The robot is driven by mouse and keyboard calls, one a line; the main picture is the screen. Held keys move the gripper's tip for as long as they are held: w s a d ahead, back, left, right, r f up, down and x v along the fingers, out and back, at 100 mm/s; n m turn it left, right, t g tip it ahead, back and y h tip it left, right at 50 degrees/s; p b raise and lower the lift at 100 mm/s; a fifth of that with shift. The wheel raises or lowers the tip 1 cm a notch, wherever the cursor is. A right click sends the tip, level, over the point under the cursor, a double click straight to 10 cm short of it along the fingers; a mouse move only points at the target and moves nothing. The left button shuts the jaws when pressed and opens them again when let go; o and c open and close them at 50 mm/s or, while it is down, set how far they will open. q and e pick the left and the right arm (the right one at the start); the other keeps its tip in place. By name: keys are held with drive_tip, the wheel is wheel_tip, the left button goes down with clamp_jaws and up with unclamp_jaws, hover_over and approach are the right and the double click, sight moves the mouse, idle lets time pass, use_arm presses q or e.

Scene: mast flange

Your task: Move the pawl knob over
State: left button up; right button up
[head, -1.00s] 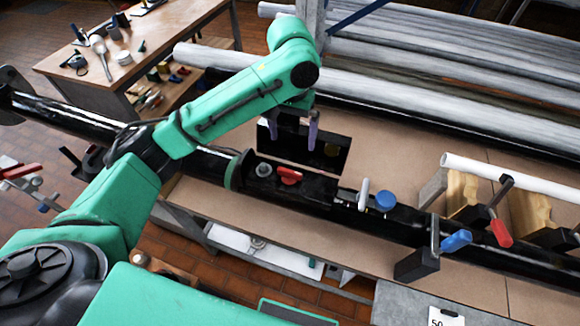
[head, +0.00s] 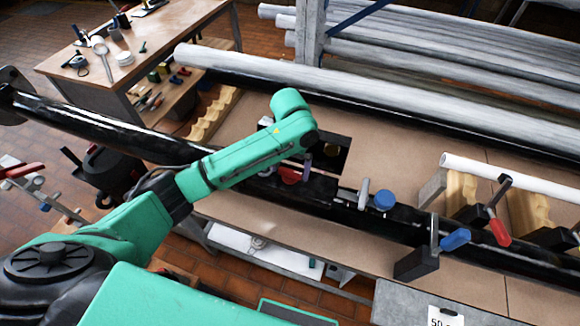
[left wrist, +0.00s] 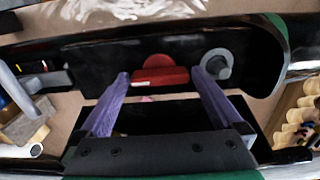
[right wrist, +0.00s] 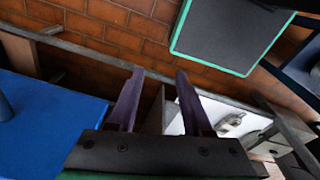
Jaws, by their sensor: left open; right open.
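A red knob (head: 289,175), which looks like the pawl knob, sits on the black mast (head: 325,203). It also shows in the left wrist view (left wrist: 160,70), a red block with a rounded top. My left gripper (left wrist: 161,77) is open, with purple fingertips on either side of the knob's near edge; I cannot tell whether they touch it. A grey round fitting (left wrist: 217,65) lies beside the right fingertip in that view. In the head view my left forearm hides that fitting and part of the knob. My right gripper (right wrist: 158,74) is open and empty, away from the mast.
A grey handle (head: 364,193) and a blue knob (head: 384,200) stand on the mast to the right. Clamps with red (head: 501,233) and blue (head: 456,240) handles stand further right. Long grey tubes (head: 330,84) lie behind. Bare brown bench top (head: 400,160) is between.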

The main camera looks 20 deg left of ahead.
use_arm(q)
drive_tip(key=shift+c, duration=0.3)
drive_tip(key=c, duration=1)
